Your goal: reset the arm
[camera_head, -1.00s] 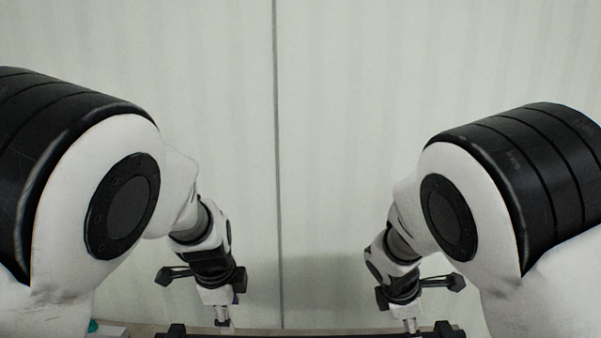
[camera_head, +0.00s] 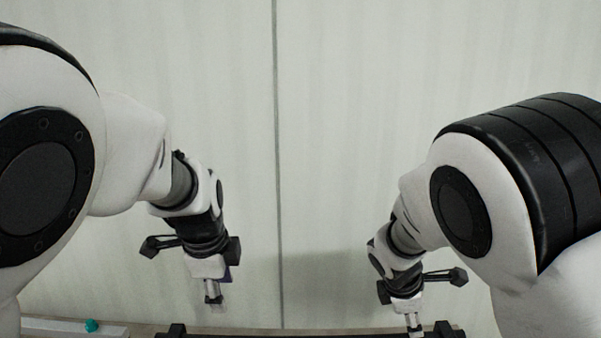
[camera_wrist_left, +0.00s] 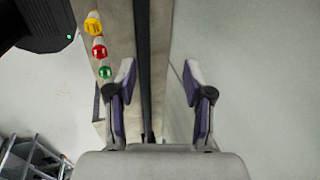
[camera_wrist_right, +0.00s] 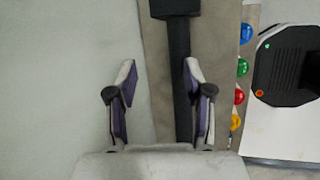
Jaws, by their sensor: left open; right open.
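My left gripper (camera_head: 213,298) hangs pointing down at the left of centre in the head view, above the table edge. In the left wrist view its two fingers (camera_wrist_left: 159,85) are spread apart with nothing between them but the table edge and dark bar below. My right gripper (camera_head: 415,330) points down at the right of centre, lower in the head view, its tips near the bottom of the picture. In the right wrist view its fingers (camera_wrist_right: 157,85) are spread and hold nothing, over the tan surface and the pale floor.
A dark bar (camera_wrist_right: 178,70) runs along the tan table (camera_wrist_right: 155,40). Coloured knobs sit along it: yellow (camera_wrist_left: 93,27), red (camera_wrist_left: 99,50) and green (camera_wrist_left: 105,72) in the left wrist view, blue (camera_wrist_right: 246,33) in the right. A pale wall (camera_head: 340,120) stands behind.

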